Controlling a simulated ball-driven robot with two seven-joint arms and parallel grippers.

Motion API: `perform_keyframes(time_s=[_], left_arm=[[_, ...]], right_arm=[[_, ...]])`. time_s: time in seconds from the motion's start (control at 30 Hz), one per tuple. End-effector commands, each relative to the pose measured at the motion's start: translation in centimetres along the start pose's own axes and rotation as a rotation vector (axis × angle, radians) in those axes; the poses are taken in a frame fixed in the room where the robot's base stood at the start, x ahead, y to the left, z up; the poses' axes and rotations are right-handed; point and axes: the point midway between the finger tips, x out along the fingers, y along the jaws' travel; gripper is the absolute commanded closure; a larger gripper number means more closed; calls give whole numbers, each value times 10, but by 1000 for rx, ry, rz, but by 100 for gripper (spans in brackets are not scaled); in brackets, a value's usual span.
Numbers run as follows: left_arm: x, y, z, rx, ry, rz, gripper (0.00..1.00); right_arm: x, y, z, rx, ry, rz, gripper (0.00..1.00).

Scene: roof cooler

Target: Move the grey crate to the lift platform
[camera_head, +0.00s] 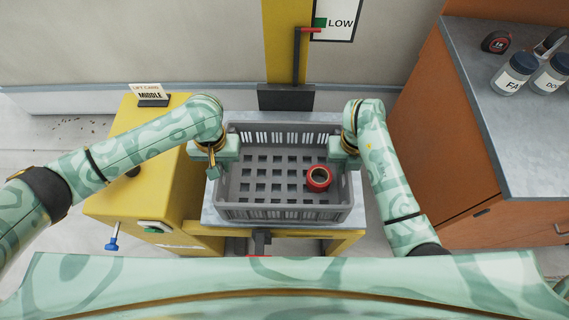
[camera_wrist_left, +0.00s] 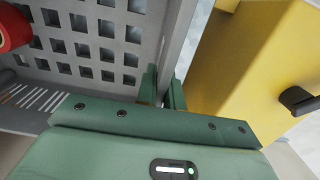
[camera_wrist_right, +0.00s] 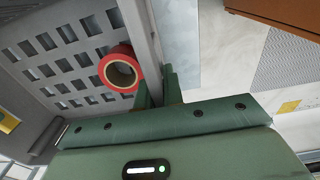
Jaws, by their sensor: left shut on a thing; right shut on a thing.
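The grey crate (camera_head: 285,211) is an open plastic box with slotted walls and a holed floor. In the head view it sits over the light grey top of the lift platform (camera_head: 358,207); I cannot tell whether its base touches. A red tape roll (camera_head: 318,178) lies inside it at the right. My left gripper (camera_head: 226,158) is shut on the crate's left wall, which also shows between its fingers in the left wrist view (camera_wrist_left: 174,60). My right gripper (camera_head: 346,153) is shut on the right wall, seen also in the right wrist view (camera_wrist_right: 152,50).
A yellow post (camera_head: 287,60) with a red-tipped lever rises behind the crate. A brown counter (camera_head: 500,110) at the right bears jars (camera_head: 513,75) and a tape measure (camera_head: 495,42).

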Motion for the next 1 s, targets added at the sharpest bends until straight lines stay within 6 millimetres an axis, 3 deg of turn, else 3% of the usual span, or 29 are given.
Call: perform_keyframes(time_s=[0.13, 0.23, 0.57, 0.67, 1.0], left_arm=[[19, -2, 0, -1, -9, -3, 100], [15, -2, 0, -1, -7, -4, 69], [11, 0, 0, 0, -7, -1, 69], [-1, 0, -1, 0, -4, 0, 69], [-77, -1, -2, 2, -2, -2, 69]], right_arm=[[18, -1, 0, 2, 7, -3, 100], [15, -1, 0, 1, 7, -3, 69], [14, 0, 0, 0, 7, -1, 69], [14, 0, 0, 0, 7, -1, 69], [14, 0, 0, 0, 7, 0, 69]])
